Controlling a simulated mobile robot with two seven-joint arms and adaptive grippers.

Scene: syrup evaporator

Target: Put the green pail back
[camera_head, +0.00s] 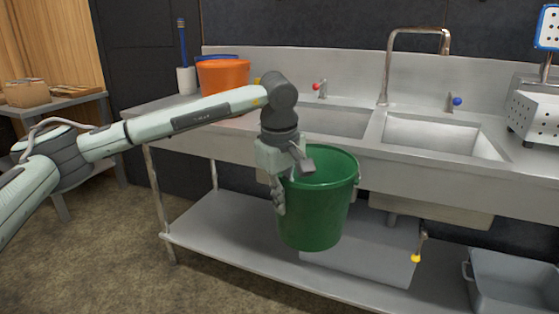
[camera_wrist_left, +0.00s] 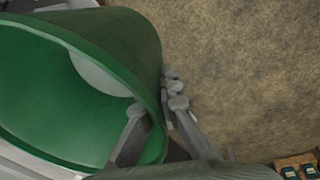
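The green pail (camera_head: 325,205) hangs upright in front of the sink counter, above the level of the lower shelf. My left gripper (camera_head: 287,182) is at the left side of its rim, pointing down, and is shut on the pail wall. In the left wrist view the pail (camera_wrist_left: 105,40) fills the left side. There, one finger of the left gripper (camera_wrist_left: 158,112) is inside the pail and the other is outside against the wall. The inside that shows looks empty apart from a pale patch. My right gripper is not in view.
An orange pail (camera_head: 222,76) with a blue rim behind it stands on the counter's left end, near a blue-handled brush. Two sink basins and a tall faucet (camera_head: 388,65) are behind.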

